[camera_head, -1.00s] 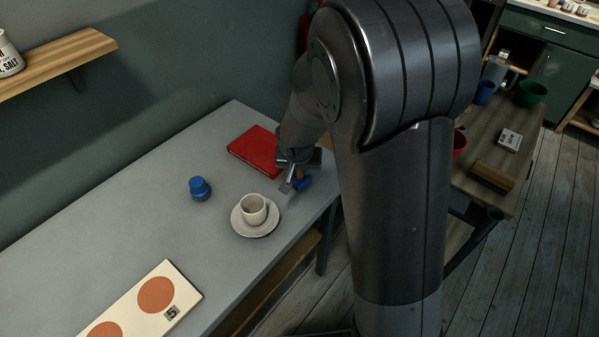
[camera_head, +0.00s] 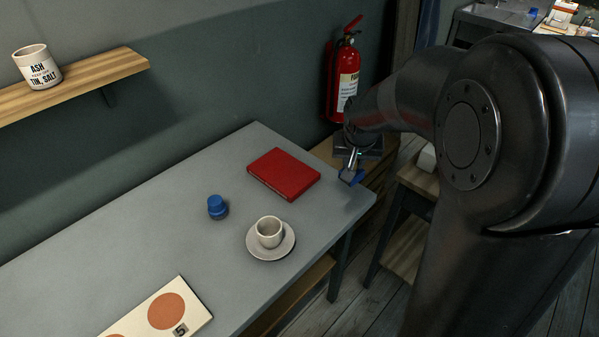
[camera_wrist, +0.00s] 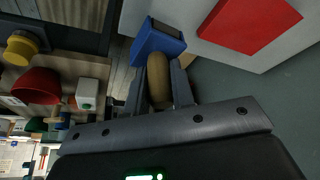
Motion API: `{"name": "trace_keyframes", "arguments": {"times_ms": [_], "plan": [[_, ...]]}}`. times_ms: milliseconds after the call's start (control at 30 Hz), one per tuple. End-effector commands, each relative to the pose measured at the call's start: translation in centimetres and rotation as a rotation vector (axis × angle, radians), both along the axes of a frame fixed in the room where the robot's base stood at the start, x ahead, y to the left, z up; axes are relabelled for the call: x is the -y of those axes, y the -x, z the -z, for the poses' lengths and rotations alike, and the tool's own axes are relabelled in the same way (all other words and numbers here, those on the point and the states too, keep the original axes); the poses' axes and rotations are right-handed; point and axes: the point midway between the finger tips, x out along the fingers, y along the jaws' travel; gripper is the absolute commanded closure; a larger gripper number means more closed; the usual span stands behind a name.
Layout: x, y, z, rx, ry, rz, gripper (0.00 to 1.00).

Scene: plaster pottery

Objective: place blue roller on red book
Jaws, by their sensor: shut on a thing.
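The red book (camera_head: 284,174) lies flat on the grey table, towards its far right end. In the wrist view my gripper (camera_wrist: 160,85) is shut on the tan handle of the blue roller (camera_wrist: 158,42). The roller's blue head sticks out beyond the fingertips. The roller (camera_head: 351,177) shows only as a small blue patch in the head view. The red book (camera_wrist: 248,22) is also in the wrist view, apart from the roller.
A white cup on a saucer (camera_head: 271,247) and a small blue-topped jar (camera_head: 217,207) stand on the grey table (camera_head: 130,235). A card with orange discs (camera_head: 160,312) lies in front. A fire extinguisher (camera_head: 343,85) hangs behind my gripper.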

Motion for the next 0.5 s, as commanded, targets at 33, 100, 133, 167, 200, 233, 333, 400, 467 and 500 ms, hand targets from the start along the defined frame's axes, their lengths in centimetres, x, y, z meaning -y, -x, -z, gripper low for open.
{"name": "trace_keyframes", "arguments": {"times_ms": [33, 100, 133, 167, 200, 233, 333, 400, 467, 500], "plan": [[-0.9, -1.9, -0.3, 0.001, 0.003, -0.016, 1.0], [-2.2, -4.1, -0.6, 0.0, 0.003, -0.04, 1.0], [-2.7, -5.0, -0.8, 0.0, 0.002, -0.049, 1.0], [-3.3, -5.9, -0.9, -0.001, 0.001, -0.058, 1.0], [-4.0, -6.9, -1.0, 0.0, 0.0, -0.069, 1.0], [-4.5, -7.6, -1.1, -0.001, -0.001, -0.077, 1.0], [-5.9, -9.5, -1.3, 0.0, -0.007, -0.101, 1.0], [-6.6, -10.4, -1.4, -0.002, -0.01, -0.111, 1.0], [-7.0, -10.9, -1.4, -0.003, -0.011, -0.117, 1.0], [-7.4, -11.1, -1.3, -0.003, -0.012, -0.121, 1.0]]}}
